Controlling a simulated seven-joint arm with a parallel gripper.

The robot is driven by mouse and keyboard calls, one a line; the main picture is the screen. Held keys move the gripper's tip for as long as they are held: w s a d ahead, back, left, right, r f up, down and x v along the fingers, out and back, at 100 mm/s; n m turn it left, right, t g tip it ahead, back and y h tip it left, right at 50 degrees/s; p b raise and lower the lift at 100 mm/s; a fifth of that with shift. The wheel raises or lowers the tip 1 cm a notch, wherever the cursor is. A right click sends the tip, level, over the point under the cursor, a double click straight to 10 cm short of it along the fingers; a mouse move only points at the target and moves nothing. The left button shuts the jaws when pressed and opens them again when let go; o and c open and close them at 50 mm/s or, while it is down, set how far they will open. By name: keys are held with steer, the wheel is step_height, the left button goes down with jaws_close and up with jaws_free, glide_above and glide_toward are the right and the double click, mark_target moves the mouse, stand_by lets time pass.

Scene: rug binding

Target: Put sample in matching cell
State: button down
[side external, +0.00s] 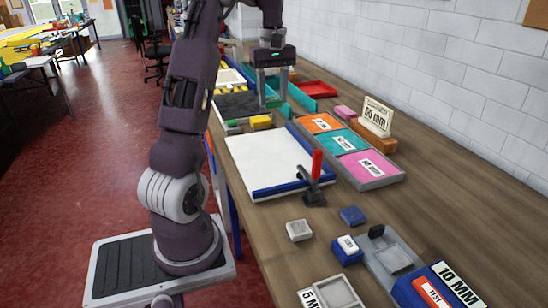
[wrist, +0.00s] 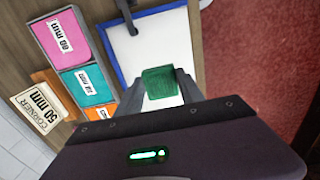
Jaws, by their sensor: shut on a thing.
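My gripper (wrist: 161,80) is shut on a green block-shaped sample (wrist: 160,83), seen between its fingertips in the wrist view. In the side view my gripper (side external: 273,98) is above the far part of the bench, and the sample is hard to tell from the teal things behind. The grey tray has three labelled cells in a row: orange (side external: 308,123), teal (side external: 328,145) and pink (side external: 382,157). In the wrist view the pink cell (wrist: 53,38), teal cell (wrist: 98,76) and orange cell (wrist: 91,112) lie left of the sample.
A white board with blue edges (side external: 262,157) lies beside the tray, with a red-handled clamp (side external: 316,170) at its corner. A 50 mm card (side external: 377,115) stands behind the tray. A yellow block (side external: 261,121) and a red tray (side external: 318,89) are near my gripper.

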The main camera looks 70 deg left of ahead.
mark_target(272, 169)
step_height(272, 169, down, 21)
stand_by(0.4)
steer(key=shift+f, duration=0.15)
steer(key=c, duration=0.7)
jaws_free()
steer(key=shift+c, duration=0.2)
